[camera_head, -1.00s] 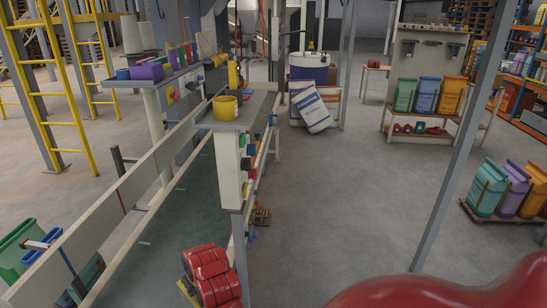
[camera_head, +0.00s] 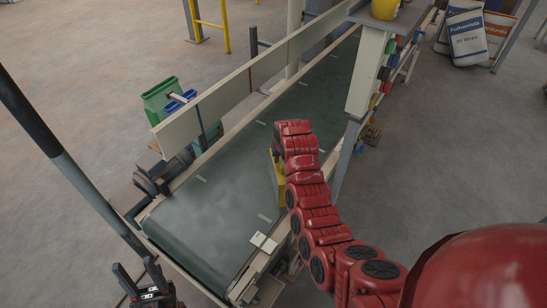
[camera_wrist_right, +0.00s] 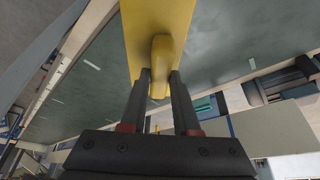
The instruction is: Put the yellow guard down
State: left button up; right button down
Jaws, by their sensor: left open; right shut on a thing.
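The yellow guard (camera_head: 277,178) shows as a narrow strip beside my red right arm, over the near part of the green conveyor belt (camera_head: 215,200). The arm hides much of it. In the right wrist view the guard (camera_wrist_right: 158,18) is a flat yellow plate with a raised handle. My right gripper (camera_wrist_right: 160,76) is shut on that handle. I cannot tell whether the guard touches the belt or frame. My left gripper (camera_head: 137,277) is open and empty at the lower left, outside the belt's near end.
A pale side rail (camera_head: 235,92) runs along the belt's left side. A white control post (camera_head: 367,72) stands close to my right arm. A dark post (camera_head: 70,160) crosses the left.

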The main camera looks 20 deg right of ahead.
jog(key=shift+w+a+f, duration=0.1)
jog(key=shift+w+a, duration=0.2)
jog(key=shift+w, duration=0.35)
jog(key=shift+w+a+f, duration=0.1)
jog(key=shift+w+a, duration=0.2)
jog(key=shift+w, duration=0.35)
jog(key=shift+w+a, duration=0.3)
jog(key=shift+w, duration=0.35)
notch_tip(320, 180, down, 3)
jog(key=shift+s+f+p, duration=0.1)
jog(key=shift+s+p, duration=0.05)
jog(key=shift+p, duration=0.35)
jog(key=shift+f, duration=0.2)
jog(key=shift+f, duration=0.2)
jog(key=c, duration=0.7)
grip_release()
jog(key=shift+r, duration=0.1)
jog(key=shift+o, duration=0.2)
